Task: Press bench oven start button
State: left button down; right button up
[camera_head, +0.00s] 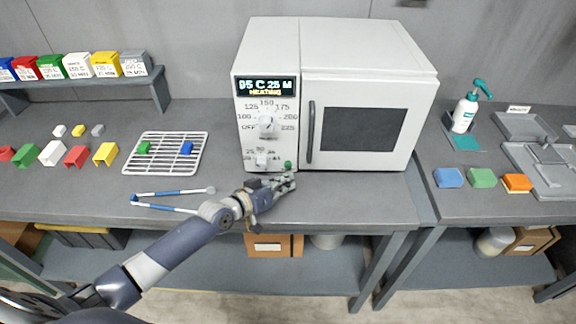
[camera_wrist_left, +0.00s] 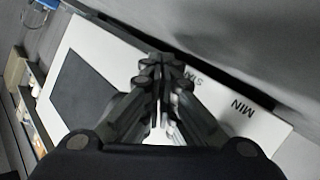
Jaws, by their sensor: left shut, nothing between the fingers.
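The white bench oven (camera_head: 375,75) stands on the grey bench, its door closed. Its display (camera_head: 266,86) is lit and shows a temperature, a time and "HEATING". The large temperature dial (camera_head: 267,127) sits above a smaller timer dial (camera_head: 262,160). The green start button (camera_head: 288,164) is at the lower right of the control panel. My left gripper (camera_head: 288,180) is shut and empty, right at the button; contact cannot be told. In the left wrist view its closed fingertips (camera_wrist_left: 158,68) are over the white oven panel (camera_wrist_left: 225,100), hiding the button. My right gripper is not in view.
A wire rack (camera_head: 165,168) with a green and a blue piece lies left of the oven. Two blue-handled tools (camera_head: 170,193) lie near the front edge, close to my left arm. Coloured bins (camera_head: 78,65) stand at the back left. A pump bottle (camera_head: 465,112) stands right.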

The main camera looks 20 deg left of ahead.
pick_arm(q)
jog(key=s, duration=0.1)
jog(key=s+p, duration=0.2)
jog(key=shift+d+r, duration=0.25)
jog(key=shift+d, duration=0.15)
jog(key=shift+s+d+f+p, duration=0.1)
jog(key=shift+s+p, duration=0.1)
jog(key=shift+s, duration=0.15)
jog(key=shift+s+d+p, duration=0.1)
jog(key=shift+s+p, duration=0.05)
jog(key=shift+s, duration=0.2)
jog(key=shift+f, duration=0.1)
